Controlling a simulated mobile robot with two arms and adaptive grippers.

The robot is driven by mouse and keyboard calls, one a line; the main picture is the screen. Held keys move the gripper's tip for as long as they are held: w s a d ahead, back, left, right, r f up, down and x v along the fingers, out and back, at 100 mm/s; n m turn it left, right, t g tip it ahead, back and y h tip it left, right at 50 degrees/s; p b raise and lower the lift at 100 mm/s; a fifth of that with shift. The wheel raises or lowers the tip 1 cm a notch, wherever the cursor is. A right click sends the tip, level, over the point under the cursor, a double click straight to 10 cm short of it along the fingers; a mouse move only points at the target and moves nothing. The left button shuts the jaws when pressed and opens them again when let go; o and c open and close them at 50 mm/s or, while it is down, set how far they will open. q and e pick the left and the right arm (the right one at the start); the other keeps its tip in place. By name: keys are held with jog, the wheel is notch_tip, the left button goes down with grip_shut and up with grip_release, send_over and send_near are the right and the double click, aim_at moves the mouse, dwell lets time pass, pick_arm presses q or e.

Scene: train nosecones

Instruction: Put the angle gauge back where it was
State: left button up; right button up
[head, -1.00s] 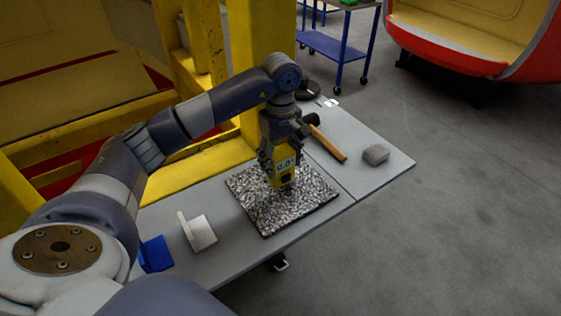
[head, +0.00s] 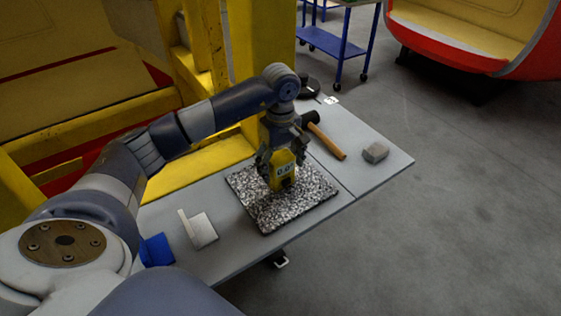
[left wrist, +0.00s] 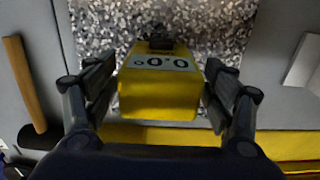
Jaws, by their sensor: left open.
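The angle gauge (head: 284,178) is a small yellow box with a white display reading about 0.0°. It is upright at the speckled black-and-white mat (head: 268,213) on the table. My left gripper (head: 283,163) comes down from above, with its fingers on either side of the gauge. In the left wrist view the gauge (left wrist: 158,95) lies between the open fingers (left wrist: 158,88), with a gap visible on both sides. The gauge's underside is hidden, so its contact with the mat cannot be seen clearly. My right gripper is not in view.
A hammer (head: 328,143) and a grey block (head: 375,152) lie on the table right of the mat. A light angled bracket (head: 203,230) and a blue piece (head: 157,250) are on the left. A yellow frame (head: 270,60) stands behind the table.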

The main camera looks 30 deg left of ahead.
pick_arm(q)
jog(key=shift+r, duration=0.2)
jog(key=shift+w+r, duration=0.1)
jog(key=shift+r, duration=0.1)
notch_tip(320, 180, up, 11)
jog(key=shift+f+b, duration=0.2)
jog(key=shift+b, duration=0.9)
jog(key=shift+r, duration=0.5)
